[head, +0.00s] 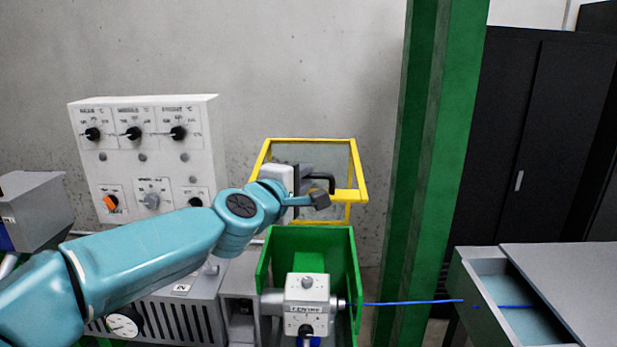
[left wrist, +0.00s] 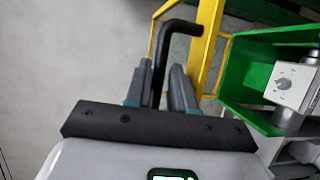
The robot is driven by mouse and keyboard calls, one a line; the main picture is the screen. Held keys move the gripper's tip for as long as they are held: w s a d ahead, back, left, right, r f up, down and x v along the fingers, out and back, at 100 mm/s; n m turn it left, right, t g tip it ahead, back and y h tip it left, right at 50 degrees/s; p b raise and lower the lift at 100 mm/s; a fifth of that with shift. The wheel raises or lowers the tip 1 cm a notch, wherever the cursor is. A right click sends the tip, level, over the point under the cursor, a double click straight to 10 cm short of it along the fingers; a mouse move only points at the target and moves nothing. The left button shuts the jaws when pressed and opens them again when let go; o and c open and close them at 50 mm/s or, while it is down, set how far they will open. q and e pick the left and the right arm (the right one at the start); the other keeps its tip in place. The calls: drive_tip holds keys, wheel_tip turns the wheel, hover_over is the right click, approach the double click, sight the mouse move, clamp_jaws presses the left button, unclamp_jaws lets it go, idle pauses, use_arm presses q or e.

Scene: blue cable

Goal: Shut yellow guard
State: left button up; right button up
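The yellow guard (head: 357,165) is a yellow frame with a clear panel, standing raised above the green box (head: 354,265). A black bent handle (head: 332,181) sticks out from the guard. My left gripper (head: 314,181) is at this handle, in front of the guard. In the left wrist view, the handle (left wrist: 181,26) runs down between the two grey fingers of my left gripper (left wrist: 161,75). The fingers are apart, with narrow gaps beside the handle. Part of the yellow frame (left wrist: 208,40) shows beyond them. My right gripper is not in view.
A valve unit labelled CENTRE (head: 307,292) sits in the green box, with a blue cable (head: 400,302) running right towards an open grey drawer (head: 487,265). A green column (head: 435,150) stands right of the guard. A white control panel (head: 150,165) stands left.

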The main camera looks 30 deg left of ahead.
use_arm(q)
drive_tip(key=shift+w+a+f, duration=0.1)
drive_tip(key=shift+w+a, duration=0.05)
drive_tip(key=shift+w, duration=0.65)
drive_tip(key=shift+w+a, duration=0.15)
drive_tip(key=shift+w, duration=0.6)
